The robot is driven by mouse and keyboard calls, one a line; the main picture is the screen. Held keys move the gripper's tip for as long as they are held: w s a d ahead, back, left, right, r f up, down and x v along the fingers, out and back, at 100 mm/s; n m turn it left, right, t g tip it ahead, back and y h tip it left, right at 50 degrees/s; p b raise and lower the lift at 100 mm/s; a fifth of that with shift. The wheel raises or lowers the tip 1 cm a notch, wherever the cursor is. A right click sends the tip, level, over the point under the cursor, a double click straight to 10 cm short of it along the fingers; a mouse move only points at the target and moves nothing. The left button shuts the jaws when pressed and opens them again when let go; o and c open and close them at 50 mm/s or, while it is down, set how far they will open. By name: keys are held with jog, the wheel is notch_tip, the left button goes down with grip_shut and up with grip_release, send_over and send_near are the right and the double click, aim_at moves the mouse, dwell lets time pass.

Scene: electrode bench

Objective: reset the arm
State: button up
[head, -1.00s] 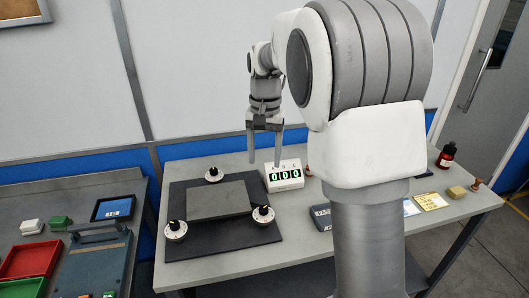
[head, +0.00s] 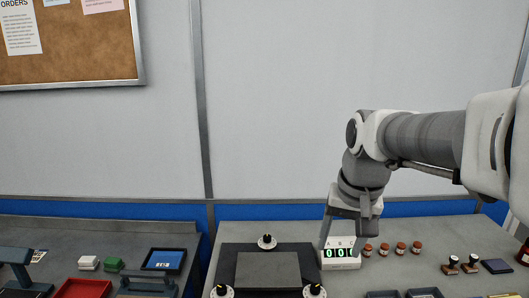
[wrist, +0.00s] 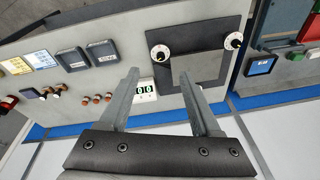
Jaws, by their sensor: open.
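My gripper (head: 345,246) is open and empty in the head view. It hangs in front of the white digital display box (head: 341,262), partly covering it. In the wrist view, the two fingers of my gripper (wrist: 166,105) are spread wide apart. The display box (wrist: 145,91) shows between them, with green digits. My arm reaches in from the right side of the head view.
A black mat (head: 225,256) with a grey plate (head: 268,268) and several dials stands left of the gripper. Several small brown-capped bottles (head: 400,248) and stamps (head: 470,263) stand to the right. A side bench (head: 40,236) holds a red tray (head: 85,289) and a tablet (head: 164,260).

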jog(key=s+f+n+t, duration=0.2)
jog(key=s+n+t, duration=0.1)
jog(key=s, duration=1.1)
jog(key=shift+a, duration=0.15)
dwell(0.7)
